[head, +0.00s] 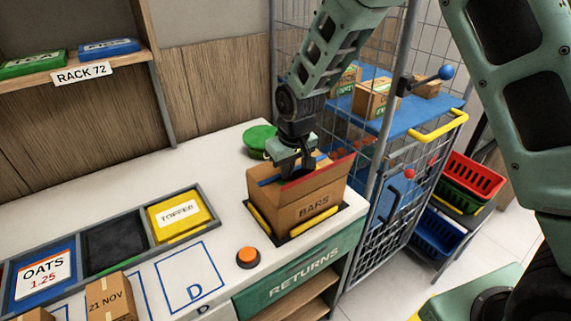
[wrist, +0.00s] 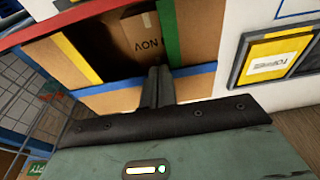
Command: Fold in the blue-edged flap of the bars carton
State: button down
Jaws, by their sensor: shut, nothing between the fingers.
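The open brown bars carton (head: 308,208) stands on the counter's right end. Its blue-edged flap is on the far side, with the blue edge (head: 268,181) partly behind my gripper; it also crosses the lower part of the wrist view (wrist: 195,70). The red-edged flap (head: 322,172) stands up at the front. In the wrist view the yellow-edged flap (wrist: 58,62) and green-edged flap (wrist: 195,30) reach inward from the sides, with a dark gap between. My gripper (head: 290,172) is shut and empty at the blue edge; its fingertips (wrist: 158,72) overlap it. Contact is unclear.
A brown box with printing (wrist: 138,35) shows inside the carton. Yellow bars (head: 313,225) edge the carton's dark base. A green round object (head: 259,141) is behind, the wire cage (head: 373,215) right, and an orange button (head: 248,257) front left.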

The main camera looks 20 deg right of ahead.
jog(key=shift+r, duration=0.15)
jog(key=s+v, duration=0.1)
jog(key=v, duration=1.4)
jog(key=s+a+f+n+g+b, duration=0.1)
jog(key=s+f+n, duration=0.1)
jog(key=s, duration=1.2)
jog(key=s+a+f+n+g+b, duration=0.1)
jog(key=s+f, duration=0.3)
jog(key=s, duration=1)
jog(key=shift+a+f+n+b, duration=0.2)
jog(key=shift+a+n+b, duration=0.4)
jog(key=shift+a+b, duration=0.15)
